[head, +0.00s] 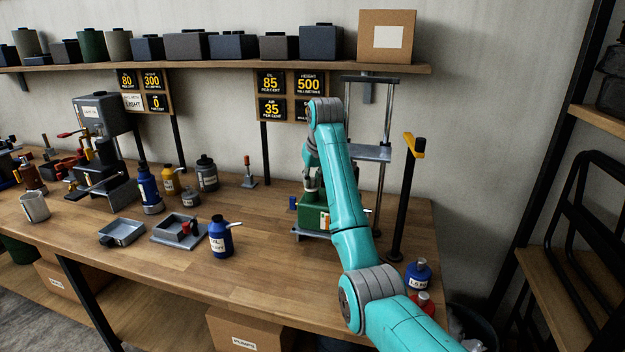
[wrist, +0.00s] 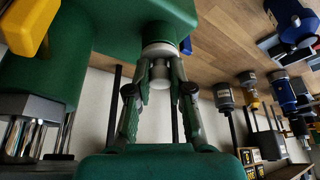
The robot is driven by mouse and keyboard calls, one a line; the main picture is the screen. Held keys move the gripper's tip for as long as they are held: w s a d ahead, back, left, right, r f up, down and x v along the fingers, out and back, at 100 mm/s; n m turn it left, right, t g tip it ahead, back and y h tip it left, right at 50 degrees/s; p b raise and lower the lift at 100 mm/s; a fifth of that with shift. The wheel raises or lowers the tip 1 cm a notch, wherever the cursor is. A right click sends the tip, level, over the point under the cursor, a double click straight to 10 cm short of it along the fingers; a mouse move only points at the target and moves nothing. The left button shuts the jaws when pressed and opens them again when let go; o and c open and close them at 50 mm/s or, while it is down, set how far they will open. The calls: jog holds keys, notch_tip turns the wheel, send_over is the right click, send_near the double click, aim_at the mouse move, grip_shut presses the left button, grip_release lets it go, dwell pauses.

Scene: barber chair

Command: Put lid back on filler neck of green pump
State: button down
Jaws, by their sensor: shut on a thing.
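The green pump (head: 313,218) stands on the bench beside the metal stand, partly hidden by my arm. In the wrist view its green body (wrist: 115,22) fills the top, with a pale round filler neck (wrist: 159,47). My gripper (wrist: 159,62) is shut on a small pale grey cylindrical piece, the lid (wrist: 160,76), right at the neck. From this angle I cannot tell whether the lid is seated or just above it. In the head view my gripper (head: 312,188) points down over the pump's top.
A metal stand (head: 370,152) and a black post with a yellow handle (head: 413,146) stand close on the right. A blue spouted can (head: 221,240), trays (head: 122,233) and bottles are to the left. The bench front is clear.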

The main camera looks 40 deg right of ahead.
dwell(0.4)
jog(key=shift+c, duration=2.4)
grip_release()
jog(key=shift+c, duration=0.5)
grip_shut()
jog(key=shift+f, duration=0.2)
jog(key=shift+s+f, duration=0.1)
jog(key=shift+s, duration=0.05)
